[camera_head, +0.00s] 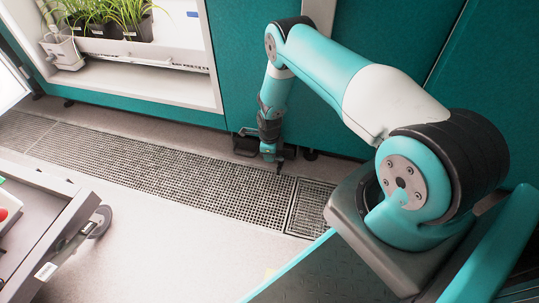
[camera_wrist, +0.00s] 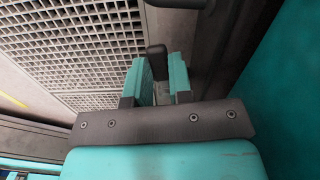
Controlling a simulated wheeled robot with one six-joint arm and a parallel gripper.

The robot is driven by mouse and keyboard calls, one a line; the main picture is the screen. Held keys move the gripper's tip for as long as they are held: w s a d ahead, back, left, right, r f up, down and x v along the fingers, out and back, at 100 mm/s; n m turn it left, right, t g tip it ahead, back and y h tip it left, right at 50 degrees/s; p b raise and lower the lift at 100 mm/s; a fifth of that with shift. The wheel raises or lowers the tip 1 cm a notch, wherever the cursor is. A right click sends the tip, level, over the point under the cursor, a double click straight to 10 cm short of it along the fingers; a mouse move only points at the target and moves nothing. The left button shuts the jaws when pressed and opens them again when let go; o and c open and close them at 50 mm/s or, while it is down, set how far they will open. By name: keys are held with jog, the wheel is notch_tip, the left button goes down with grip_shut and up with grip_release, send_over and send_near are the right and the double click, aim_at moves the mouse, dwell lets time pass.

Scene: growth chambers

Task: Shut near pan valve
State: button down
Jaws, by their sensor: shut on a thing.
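In the wrist view, the two teal fingers of my gripper (camera_wrist: 159,70) are closed on a dark lever (camera_wrist: 157,54), which seems to be the near pan valve's handle. Its dark rounded end shows between the fingertips; the rest is hidden by the fingers. In the camera_head view, my gripper (camera_head: 277,155) is low at the foot of the teal chamber wall, just above the floor grating. A small dark tip (camera_head: 281,167) sticks out below it. The valve body cannot be made out clearly, and I cannot tell its on or off position.
The floor grating (camera_head: 150,163) runs along the chamber fronts. A dark fitting (camera_head: 246,145) sits at the wall base beside my gripper. An open chamber with potted plants (camera_head: 125,14) is at upper left. A grey wheeled cart (camera_head: 45,225) stands at lower left; pale floor between is clear.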

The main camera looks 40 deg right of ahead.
dwell(0.4)
jog(key=c, duration=1)
grip_release()
notch_tip(320, 180, up, 17)
jog(key=p, duration=0.8)
jog(key=shift+r+p, duration=0.2)
jog(key=shift+p, duration=0.15)
jog(key=shift+c, duration=0.5)
